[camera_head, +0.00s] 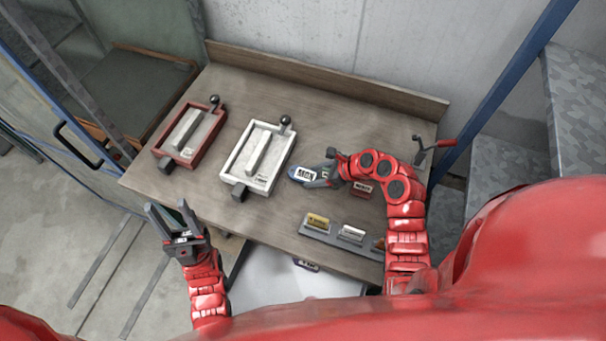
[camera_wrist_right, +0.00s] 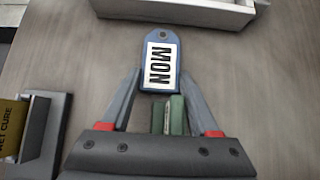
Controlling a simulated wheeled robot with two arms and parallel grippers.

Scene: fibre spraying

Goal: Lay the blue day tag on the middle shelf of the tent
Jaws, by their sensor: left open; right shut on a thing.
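The blue day tag (camera_head: 303,174) has a white label reading MON. My right gripper (camera_head: 322,178) is shut on it above the wooden bench (camera_head: 330,120). In the right wrist view the tag (camera_wrist_right: 161,62) sticks out past the fingertips of my right gripper (camera_wrist_right: 160,85), its holed end facing away. My left gripper (camera_head: 172,218) is open and empty, off the bench's front left edge. Blue-framed structures with grey surfaces stand at the left (camera_head: 130,85) and right (camera_head: 500,180). I cannot tell which surface is the tent's middle shelf.
A red-framed tray (camera_head: 160,150) and a white-framed tray (camera_head: 228,172) lie on the bench. A grey rack (camera_head: 313,234) with labelled blocks stands near the front edge. A red tag (camera_head: 363,190) lies under my right arm. A red-handled crank (camera_head: 440,144) is at the right edge.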

